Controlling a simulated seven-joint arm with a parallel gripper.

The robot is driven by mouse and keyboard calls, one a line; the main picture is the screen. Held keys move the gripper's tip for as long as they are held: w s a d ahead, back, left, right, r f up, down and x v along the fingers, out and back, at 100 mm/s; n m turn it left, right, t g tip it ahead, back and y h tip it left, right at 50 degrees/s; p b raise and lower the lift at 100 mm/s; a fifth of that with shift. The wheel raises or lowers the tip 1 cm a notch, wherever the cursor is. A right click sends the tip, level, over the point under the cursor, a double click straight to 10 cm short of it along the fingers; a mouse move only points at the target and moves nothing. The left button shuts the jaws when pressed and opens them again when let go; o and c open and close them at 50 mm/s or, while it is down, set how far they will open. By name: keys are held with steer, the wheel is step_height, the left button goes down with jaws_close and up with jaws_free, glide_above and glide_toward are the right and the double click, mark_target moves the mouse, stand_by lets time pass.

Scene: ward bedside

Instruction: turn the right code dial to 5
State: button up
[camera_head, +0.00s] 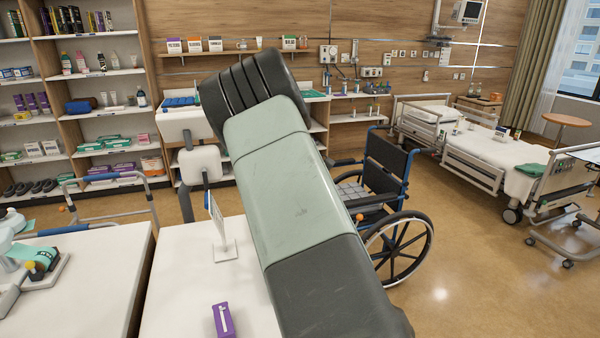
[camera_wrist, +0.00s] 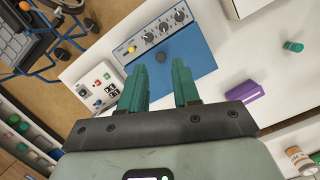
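In the wrist view a grey panel (camera_wrist: 152,37) with a row of several round dials stands at the edge of a blue board (camera_wrist: 200,50). No readable numbers show, so I cannot tell which is the right code dial or its setting. The fingertips point toward the panel and look short of the dials. In the camera_head view my arm hides the gripper and the panel.
A white box with coloured buttons (camera_wrist: 98,86) stands left of the fingers. A purple box (camera_wrist: 244,91) and a green cylinder (camera_wrist: 293,46) are on the white table (camera_wrist: 250,58) at right. A wheelchair (camera_head: 385,190) stands beyond the table in the camera_head view.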

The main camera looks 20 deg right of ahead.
steer(key=s+a+r+m+t+y, duration=0.1)
steer(key=s+a+r+t+y, duration=0.1)
steer(key=s+r, duration=0.5)
steer(key=shift+s+a+r+m, duration=0.25)
steer(key=shift+a+r, duration=0.35)
steer(key=shift+r, duration=2.6)
steer(key=shift+w+f, duration=0.1)
steer(key=shift+w, duration=0.05)
steer(key=w+d+f+n+y, duration=0.2)
steer(key=w+d+f+y, duration=0.15)
steer(key=d+f, duration=0.4)
steer(key=w+d+f+n+y, duration=0.2)
steer(key=w+d+f, duration=0.3)
steer(key=f, duration=0.6)
steer(key=shift+g+h, duration=0.35)
steer(key=shift+g, duration=0.05)
steer(key=x, duration=1)
steer(key=shift+s+a+f, duration=0.1)
steer(key=shift+a+f, duration=0.1)
steer(key=shift+f, duration=0.05)
jaws_close()
